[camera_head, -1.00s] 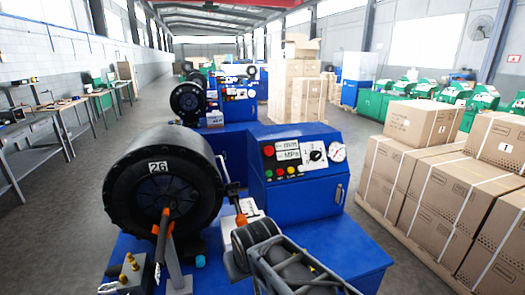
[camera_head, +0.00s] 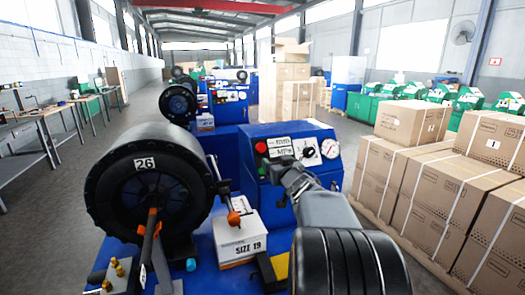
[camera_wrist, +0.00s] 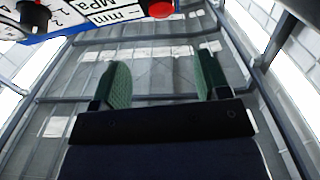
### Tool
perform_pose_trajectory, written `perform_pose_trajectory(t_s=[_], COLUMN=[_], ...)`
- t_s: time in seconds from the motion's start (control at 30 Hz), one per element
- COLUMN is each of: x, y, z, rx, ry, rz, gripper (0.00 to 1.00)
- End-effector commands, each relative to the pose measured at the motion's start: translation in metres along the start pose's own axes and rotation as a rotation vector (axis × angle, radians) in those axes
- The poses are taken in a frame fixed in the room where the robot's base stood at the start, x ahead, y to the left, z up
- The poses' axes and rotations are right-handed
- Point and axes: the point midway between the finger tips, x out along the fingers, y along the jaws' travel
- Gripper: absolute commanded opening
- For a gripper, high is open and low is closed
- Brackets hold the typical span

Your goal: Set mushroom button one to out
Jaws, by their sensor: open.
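A red mushroom-shaped button (camera_head: 261,148) sits at the upper left of the control panel on the blue machine. In the wrist view a red button (camera_wrist: 160,9) shows at the top edge, beside the "mm" and "MPa" labels, partly cut off. Whether it is pushed in or out I cannot tell. My gripper (camera_wrist: 162,78) has two green-padded fingers, apart, with nothing between them. In the head view my gripper (camera_head: 288,170) is in front of the panel, below and right of the red button, hiding the lower controls. I see no contact with the button.
A white "SIZE 19" box (camera_head: 240,240) and an orange-handled lever (camera_head: 234,216) are in front of the panel. Stacked cartons (camera_head: 440,205) stand at the right. A gauge (camera_head: 330,149) sits at the panel's right.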

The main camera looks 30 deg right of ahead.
Motion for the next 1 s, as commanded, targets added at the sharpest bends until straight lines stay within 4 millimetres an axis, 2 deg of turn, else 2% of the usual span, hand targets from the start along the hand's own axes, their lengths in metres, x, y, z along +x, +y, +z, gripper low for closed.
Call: perform_pose_trajectory(t_s=[0.17,0.4,0.6,0.8,1.0], x=[0.025,0.072,0.105,0.126,0.134], y=[-0.001,-0.001,-0.002,-0.002,-0.002], z=[-0.001,-0.002,-0.002,-0.002,-0.001], rx=[0.004,0.003,0.003,0.002,0.002], ry=[0.005,0.004,0.005,0.005,0.005], rz=[-0.012,-0.01,-0.009,-0.009,-0.008], gripper=[0.69,0.69,0.69,0.69,0.69])
